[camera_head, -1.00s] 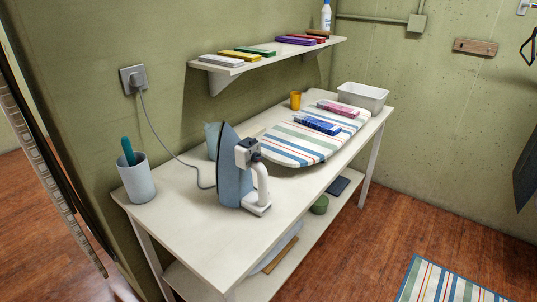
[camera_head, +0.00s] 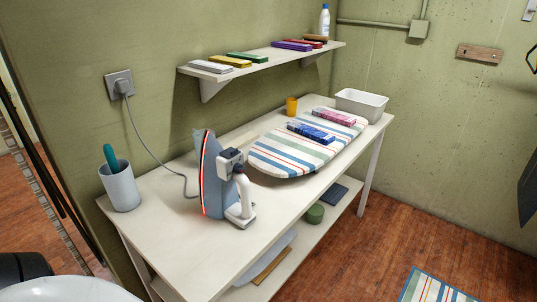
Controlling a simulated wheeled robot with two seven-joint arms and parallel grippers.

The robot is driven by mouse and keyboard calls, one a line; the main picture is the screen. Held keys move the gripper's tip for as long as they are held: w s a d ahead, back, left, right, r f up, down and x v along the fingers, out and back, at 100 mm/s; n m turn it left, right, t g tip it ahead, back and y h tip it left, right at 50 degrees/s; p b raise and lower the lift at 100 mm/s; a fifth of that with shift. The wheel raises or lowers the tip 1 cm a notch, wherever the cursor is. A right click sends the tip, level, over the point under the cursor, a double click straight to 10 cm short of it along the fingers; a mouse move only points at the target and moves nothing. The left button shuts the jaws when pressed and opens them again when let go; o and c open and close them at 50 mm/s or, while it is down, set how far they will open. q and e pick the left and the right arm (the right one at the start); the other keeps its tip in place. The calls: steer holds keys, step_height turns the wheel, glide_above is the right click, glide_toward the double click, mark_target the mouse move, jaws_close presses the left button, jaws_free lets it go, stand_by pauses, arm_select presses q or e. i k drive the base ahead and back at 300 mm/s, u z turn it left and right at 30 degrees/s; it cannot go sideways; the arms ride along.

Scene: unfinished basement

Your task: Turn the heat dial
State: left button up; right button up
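The iron (camera_head: 215,180) stands upright on its heel on the white table, left of the ironing board. It has a blue-grey body, a white handle and a red line along its soleplate edge. A dark blue-grey part (camera_head: 230,160) on the iron, by the top of the handle, looks like the heat dial; its setting is too small to read. A grey cord (camera_head: 152,147) runs from the iron to the wall socket (camera_head: 119,85). Neither of my grippers is in view; a white and dark part at the bottom left looks like my arm.
A striped ironing board (camera_head: 275,159) with blue and pink cloths lies on the table (camera_head: 180,250). A cup with a teal-handled tool (camera_head: 120,187) stands at the left end. A yellow cup (camera_head: 292,106) and white bin (camera_head: 361,103) stand behind. A shelf (camera_head: 262,62) overhangs the back.

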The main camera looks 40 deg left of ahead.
mark_target(238, 168)
steer(key=i, duration=3.8)
steer(key=u, duration=4.9)
